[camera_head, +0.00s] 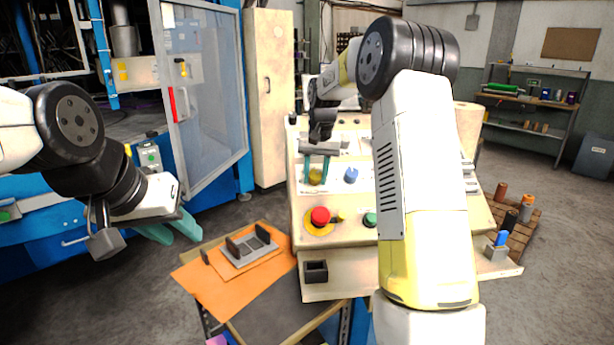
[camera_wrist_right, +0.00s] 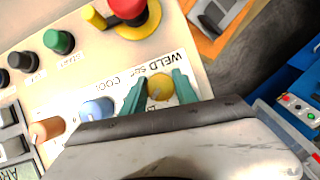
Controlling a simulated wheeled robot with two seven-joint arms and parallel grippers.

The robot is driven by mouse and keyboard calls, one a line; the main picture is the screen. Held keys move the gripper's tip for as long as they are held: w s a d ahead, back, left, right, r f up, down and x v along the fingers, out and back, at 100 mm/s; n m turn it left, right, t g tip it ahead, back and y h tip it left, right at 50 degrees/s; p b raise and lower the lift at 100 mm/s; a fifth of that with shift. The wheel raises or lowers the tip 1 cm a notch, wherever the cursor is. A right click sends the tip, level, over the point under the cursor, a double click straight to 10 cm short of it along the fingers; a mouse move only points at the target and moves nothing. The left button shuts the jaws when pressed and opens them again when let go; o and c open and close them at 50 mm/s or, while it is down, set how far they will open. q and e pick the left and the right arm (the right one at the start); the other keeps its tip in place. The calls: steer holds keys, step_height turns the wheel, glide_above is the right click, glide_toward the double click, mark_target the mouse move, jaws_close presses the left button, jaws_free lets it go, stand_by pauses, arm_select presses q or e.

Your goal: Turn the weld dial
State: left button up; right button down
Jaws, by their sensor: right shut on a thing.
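The weld dial is a yellow round knob (camera_head: 315,176) on the sloped panel of the cream console (camera_head: 300,240). In the right wrist view the yellow dial (camera_wrist_right: 161,87) sits under the printed word "WELD". My right gripper (camera_head: 319,174) reaches down to the panel with its teal fingers on either side of the dial; the same fingers (camera_wrist_right: 160,90) show in the right wrist view, shut on it. My left gripper (camera_head: 174,234) hangs at the left, away from the console, its teal fingers close together; their gap is unclear.
A blue knob (camera_head: 351,175) is right of the dial. A red emergency button (camera_head: 320,216) on a yellow ring, a yellow lever and a green button (camera_head: 370,219) are below. An orange mat (camera_head: 215,290) with a grey fixture lies on the front-left table.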

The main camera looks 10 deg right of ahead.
mark_target(316, 178)
steer(key=shift+n+h, duration=0.3)
steer(key=shift+n, duration=0.3)
steer(key=c, duration=0.9)
jaws_free()
steer(key=shift+c, duration=0.2)
steer(key=r, duration=0.4)
steer(key=s+r, duration=0.1)
steer(key=r, duration=0.1)
steer(key=shift+r, duration=0.9)
